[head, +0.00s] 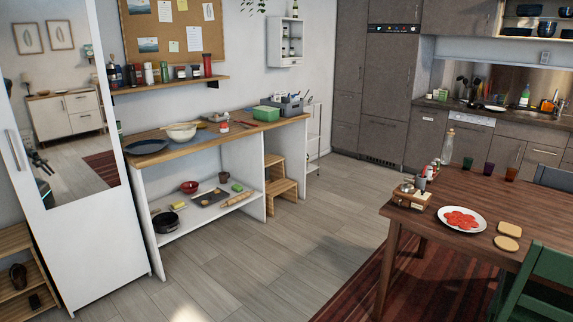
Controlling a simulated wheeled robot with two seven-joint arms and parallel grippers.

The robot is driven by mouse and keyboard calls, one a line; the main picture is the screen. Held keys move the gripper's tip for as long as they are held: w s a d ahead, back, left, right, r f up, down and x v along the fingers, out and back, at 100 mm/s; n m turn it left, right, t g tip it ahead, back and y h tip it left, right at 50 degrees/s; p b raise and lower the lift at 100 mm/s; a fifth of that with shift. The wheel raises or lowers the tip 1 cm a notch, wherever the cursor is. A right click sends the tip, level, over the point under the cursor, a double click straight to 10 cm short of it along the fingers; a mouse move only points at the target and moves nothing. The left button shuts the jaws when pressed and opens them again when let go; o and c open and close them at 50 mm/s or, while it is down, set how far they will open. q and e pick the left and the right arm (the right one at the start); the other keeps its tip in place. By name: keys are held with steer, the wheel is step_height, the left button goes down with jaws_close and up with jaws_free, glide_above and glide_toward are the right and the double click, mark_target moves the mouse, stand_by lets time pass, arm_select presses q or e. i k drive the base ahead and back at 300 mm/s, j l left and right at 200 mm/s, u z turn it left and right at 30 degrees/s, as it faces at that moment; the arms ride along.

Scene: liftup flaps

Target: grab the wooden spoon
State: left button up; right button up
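I cannot clearly pick out the wooden spoon at this distance. A pale bowl (181,133) stands on the wooden counter (205,135), with a thin light-brown strip at its rim that is too small to identify. Several small items lie right of the bowl, including a red-and-white container (224,127). A light wooden rolling pin (236,198) lies on the lower shelf. Neither of my grippers shows directly in the head view.
A dark plate (147,147), green box (266,113) and grey crate (290,106) are on the counter. A step stool (281,187) stands below. A dining table (480,189) and green chair (540,285) are at right. Open grey floor (235,255) lies before the counter.

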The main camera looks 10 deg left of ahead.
mark_target(197, 122)
steer(key=i+j+u, duration=0.15)
steer(key=i, duration=0.6)
steer(key=i+u, duration=0.1)
steer(key=i, duration=0.7)
steer(key=i+u, duration=0.15)
steer(key=i, duration=0.6)
steer(key=i+l+u, duration=0.1)
steer(key=i, duration=0.7)
steer(key=i+l+u, duration=0.15)
steer(key=i, duration=0.6)
steer(key=i+l+u, duration=0.25)
steer(key=i+u, duration=0.15)
steer(key=i, duration=0.15)
steer(key=i+l+u, duration=0.35)
steer(key=i+l, duration=0.1)
steer(key=i, duration=0.1)
